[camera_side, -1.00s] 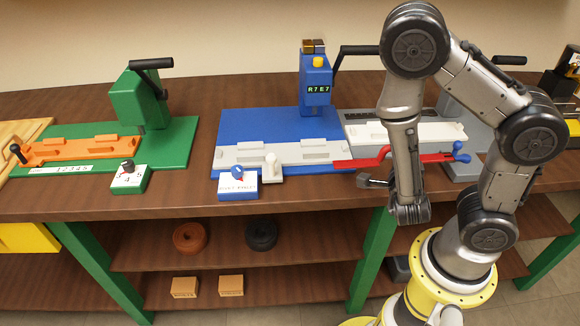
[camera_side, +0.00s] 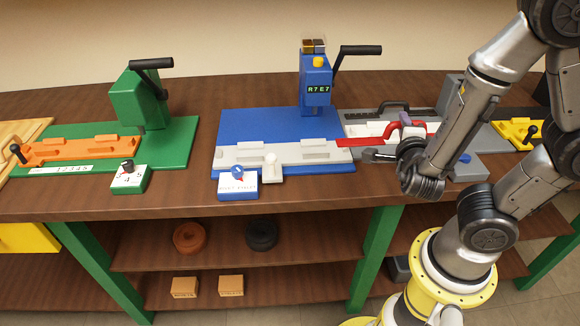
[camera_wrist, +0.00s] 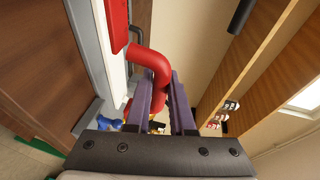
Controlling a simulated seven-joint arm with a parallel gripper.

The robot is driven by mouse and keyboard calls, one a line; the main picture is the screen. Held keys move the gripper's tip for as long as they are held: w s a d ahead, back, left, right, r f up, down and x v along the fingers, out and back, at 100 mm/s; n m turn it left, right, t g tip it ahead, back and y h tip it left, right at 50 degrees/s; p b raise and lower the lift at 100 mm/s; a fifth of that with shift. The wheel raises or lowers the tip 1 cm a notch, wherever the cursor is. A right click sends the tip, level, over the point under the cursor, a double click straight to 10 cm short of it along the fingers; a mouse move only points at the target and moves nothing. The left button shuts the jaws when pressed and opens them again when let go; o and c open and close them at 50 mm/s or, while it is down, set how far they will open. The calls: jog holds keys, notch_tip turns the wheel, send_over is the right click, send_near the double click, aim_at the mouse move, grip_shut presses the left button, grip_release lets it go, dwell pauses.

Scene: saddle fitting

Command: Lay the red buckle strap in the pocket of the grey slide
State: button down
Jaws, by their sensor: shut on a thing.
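The red buckle strap (camera_side: 362,141) is long and flat, with a raised curved loop. In the side view it runs from the right end of the blue station towards my wrist, in front of the whitish slide. In the wrist view the red loop (camera_wrist: 150,62) passes between the purple fingers of my gripper (camera_wrist: 162,88), which is shut on it. The strap's flat part points away from the fingers. My gripper's fingers (camera_side: 404,121) are partly hidden in the side view. The light grey slide (camera_side: 250,156), with raised blocks along it, lies on the blue base, left of the strap.
The blue press (camera_side: 316,84) with a black lever (camera_side: 360,50) stands behind the slide. A blue-knobbed box (camera_side: 238,186) and a white knob block (camera_side: 271,168) stand in front. A whitish slide (camera_side: 372,129) is at the right, and a green station (camera_side: 180,140) with an orange slide at the left.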

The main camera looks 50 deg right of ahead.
notch_tip(320, 180, up, 5)
jog(key=shift+r, duration=0.1)
notch_tip(320, 180, down, 18)
jog(key=shift+r, duration=0.25)
jog(key=shift+a+f, duration=0.1)
jog(key=shift+a, duration=0.15)
jog(key=shift+v, duration=2.65)
jog(key=shift+s, duration=0.1)
jog(key=shift+d, duration=0.15)
jog(key=shift+x, duration=2.35)
jog(key=shift+w+d, duration=0.25)
jog(key=shift+d, duration=0.15)
jog(key=shift+r, duration=1.65)
